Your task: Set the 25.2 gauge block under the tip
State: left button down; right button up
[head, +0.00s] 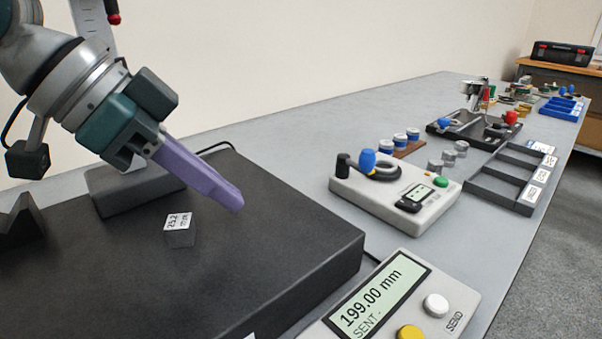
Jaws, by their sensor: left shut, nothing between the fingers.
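The 25.2 gauge block (181,239) is a small dark grey block with a white label reading 25.2 on top. It sits on the black plate (290,236) in the head view. My left gripper (237,206) has long purple fingers that are shut with nothing between them. Its fingertips are above and to the right of the block, apart from it. My right gripper is not in view.
A dark base block (125,196) stands on the plate behind the gauge block, and a notched dark block (18,225) at the left edge. A readout box (432,290) shows 199.00 mm and SENT. A white instrument case (345,190) and empty dark tray (490,193) lie right.

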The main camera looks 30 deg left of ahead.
aim_at(181, 230)
pick_arm(q)
jog(key=shift+w+d+f, duration=0.35)
jog(key=shift+f, duration=0.2)
jog(key=shift+s+a, duration=0.6)
jog(key=shift+s, duration=0.1)
jog(key=shift+s+a+p, duration=0.45)
jog(key=shift+s+a, duration=0.35)
jog(key=shift+s, duration=0.05)
